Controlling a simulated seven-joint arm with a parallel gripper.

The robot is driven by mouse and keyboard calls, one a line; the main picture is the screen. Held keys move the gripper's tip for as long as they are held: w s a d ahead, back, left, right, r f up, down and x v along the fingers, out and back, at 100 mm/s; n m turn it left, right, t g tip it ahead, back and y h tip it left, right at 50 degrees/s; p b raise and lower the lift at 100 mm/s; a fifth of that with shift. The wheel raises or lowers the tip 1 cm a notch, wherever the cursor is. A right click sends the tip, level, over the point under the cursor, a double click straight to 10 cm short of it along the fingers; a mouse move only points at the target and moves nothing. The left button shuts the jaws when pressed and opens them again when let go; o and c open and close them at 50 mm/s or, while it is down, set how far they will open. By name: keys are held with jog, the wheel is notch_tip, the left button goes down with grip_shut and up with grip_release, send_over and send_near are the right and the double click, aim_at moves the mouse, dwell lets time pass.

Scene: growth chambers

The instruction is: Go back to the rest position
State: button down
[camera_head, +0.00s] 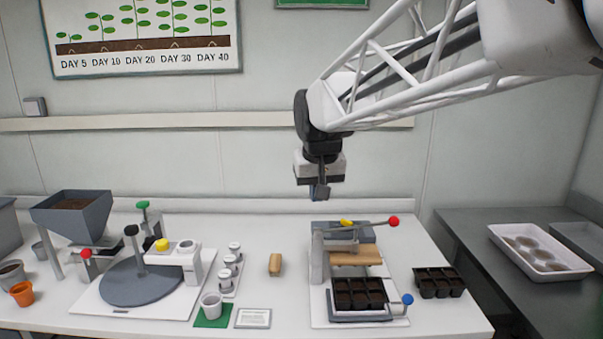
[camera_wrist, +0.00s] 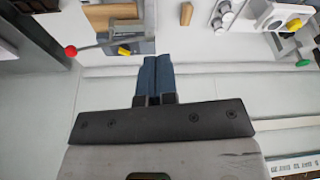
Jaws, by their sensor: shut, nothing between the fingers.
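My gripper (camera_head: 320,192) hangs from my arm above the back of the white table, pointing down. It is shut and empty, well clear of the things below it. In the wrist view its two dark blue fingers (camera_wrist: 156,75) lie side by side. Below it and a little to the right stands a press-like device (camera_head: 318,255) with a red-knobbed lever (camera_head: 393,221) and a blue knob (camera_head: 407,299). A black cell tray (camera_head: 358,294) sits at its front.
A second black tray (camera_head: 440,283) is on the right. A wooden block (camera_head: 275,264) lies mid-table, with several small jars (camera_head: 229,264) left of it. A dark turntable (camera_head: 140,284) and grey hopper (camera_head: 75,215) stand further left. A white tray (camera_head: 540,253) rests on the right-hand counter. Air around my gripper is clear.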

jog(key=s+d+f, duration=0.4)
jog(key=s+d, duration=0.1)
jog(key=s, duration=0.4)
jog(key=s+d+f+m, duration=0.1)
jog(key=s+d+f, duration=0.4)
jog(key=s, duration=0.5)
jog(key=s+d+f+m, duration=0.1)
jog(key=s+d+f, duration=0.3)
jog(key=s, duration=0.6)
jog(key=shift+d+f+g+h, duration=0.2)
jog(key=shift+d+g+h, duration=0.2)
jog(key=shift+d, duration=0.25)
jog(key=shift+w, duration=0.1)
